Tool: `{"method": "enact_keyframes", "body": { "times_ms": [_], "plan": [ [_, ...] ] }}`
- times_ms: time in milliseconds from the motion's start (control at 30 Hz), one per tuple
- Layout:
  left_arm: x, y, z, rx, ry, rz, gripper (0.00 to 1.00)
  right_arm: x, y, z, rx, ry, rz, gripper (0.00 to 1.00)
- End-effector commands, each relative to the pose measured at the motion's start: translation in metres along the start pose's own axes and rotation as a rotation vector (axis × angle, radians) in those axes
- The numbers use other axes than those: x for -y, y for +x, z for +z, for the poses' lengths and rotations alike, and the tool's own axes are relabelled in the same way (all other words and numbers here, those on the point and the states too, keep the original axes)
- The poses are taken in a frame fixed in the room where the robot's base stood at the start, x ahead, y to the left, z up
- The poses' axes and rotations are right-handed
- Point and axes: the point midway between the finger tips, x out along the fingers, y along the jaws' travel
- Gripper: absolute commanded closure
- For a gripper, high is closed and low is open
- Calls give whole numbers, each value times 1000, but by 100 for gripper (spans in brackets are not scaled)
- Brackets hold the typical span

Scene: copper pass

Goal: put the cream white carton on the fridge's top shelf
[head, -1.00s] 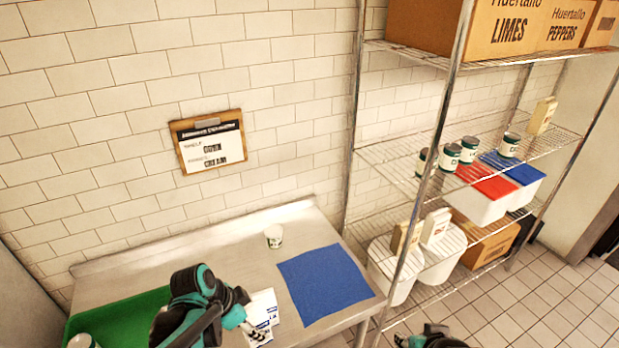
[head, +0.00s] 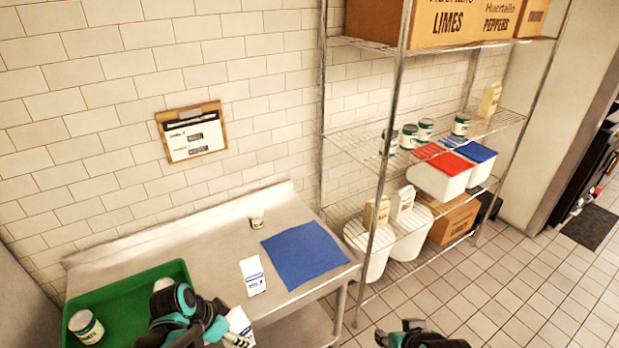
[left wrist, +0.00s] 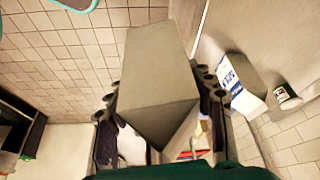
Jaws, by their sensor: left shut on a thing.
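My left gripper (head: 232,338) is shut on a white carton with blue print (head: 240,322), low in the head view, in front of the steel table. In the left wrist view the held carton (left wrist: 158,75) is a grey, shaded block between the two fingers. A similar white and blue carton (head: 252,276) stands on the table; it also shows in the left wrist view (left wrist: 232,82). My right gripper (head: 398,336) is at the bottom edge of the head view, apart from everything; its fingers are not clear. I cannot make out a fridge in these views.
The steel table (head: 215,235) bears a green tray (head: 125,300) with a can (head: 86,327), a blue mat (head: 304,255) and a small tub (head: 257,218). A wire rack (head: 366,270) holds cans, bins, boxes and other cartons. Tiled floor (head: 480,295) is free at right.

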Motion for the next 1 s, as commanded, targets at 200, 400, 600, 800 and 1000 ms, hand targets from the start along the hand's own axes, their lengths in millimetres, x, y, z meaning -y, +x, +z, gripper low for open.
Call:
{"method": "enact_keyframes", "body": {
  "times_ms": [200, 400, 600, 800, 1000],
  "plan": [
    [8, 20, 0, 0, -154, -65, 98, 0, 5, 4, 0, 0, 0, 60],
    [18, 44, -2, 0, -350, -147, 98, 0, 11, 8, 0, 0, 0, 60],
    [28, 68, -7, -1, -576, -242, 98, 0, 17, 13, 0, 0, 0, 60],
    [34, 79, -10, 0, -699, -291, 98, 0, 20, 14, 0, 0, 0, 60],
    [34, 80, -11, -1, -723, -300, 98, 0, 20, 14, 0, 0, 0, 60]
  ]
}}
